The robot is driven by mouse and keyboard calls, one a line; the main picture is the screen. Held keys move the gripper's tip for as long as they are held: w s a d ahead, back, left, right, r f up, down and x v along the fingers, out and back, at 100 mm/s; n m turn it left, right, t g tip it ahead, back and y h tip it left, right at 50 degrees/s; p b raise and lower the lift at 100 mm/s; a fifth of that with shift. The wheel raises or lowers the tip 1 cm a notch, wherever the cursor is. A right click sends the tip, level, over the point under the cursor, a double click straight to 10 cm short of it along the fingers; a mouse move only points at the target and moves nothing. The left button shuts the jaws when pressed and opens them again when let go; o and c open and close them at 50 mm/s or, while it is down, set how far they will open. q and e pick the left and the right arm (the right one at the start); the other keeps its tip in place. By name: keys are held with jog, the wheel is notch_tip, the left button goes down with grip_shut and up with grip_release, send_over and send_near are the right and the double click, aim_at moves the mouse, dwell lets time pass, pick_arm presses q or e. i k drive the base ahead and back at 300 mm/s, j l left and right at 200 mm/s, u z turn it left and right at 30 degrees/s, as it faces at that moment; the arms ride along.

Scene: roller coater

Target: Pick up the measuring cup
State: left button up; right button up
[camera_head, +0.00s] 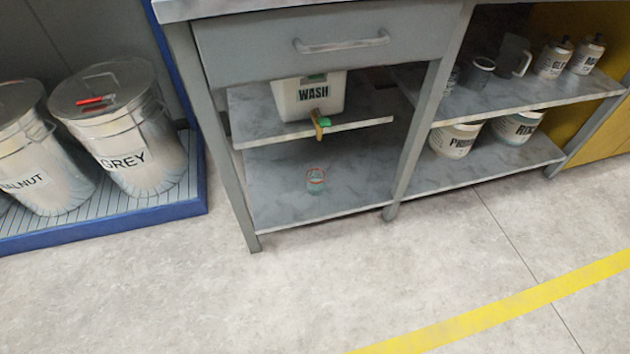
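A grey cup with a side handle (513,56) stands upright on the upper shelf of the right bay and looks most like the measuring cup. A smaller dark grey container (477,73) stands to its left on the same shelf. A small clear greenish vessel with a red rim (315,181) stands on the lower shelf of the left bay. I cannot tell any measuring marks on these. Neither of my grippers is in view.
The grey bench (322,46) has a closed drawer above a white WASH container (309,96) with a tap. Labelled bottles (553,60) and tubs (455,140) share the right shelves. Metal bins (122,135) stand left on a blue-edged platform. The floor in front is clear, with a yellow line (500,310).

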aim_at(315, 177)
jog(key=i+j, duration=0.35)
jog(key=i+j+z, duration=0.1)
jog(key=i+j, duration=0.25)
jog(key=j, duration=0.2)
jog(key=i+j, duration=0.35)
jog(key=j, duration=0.15)
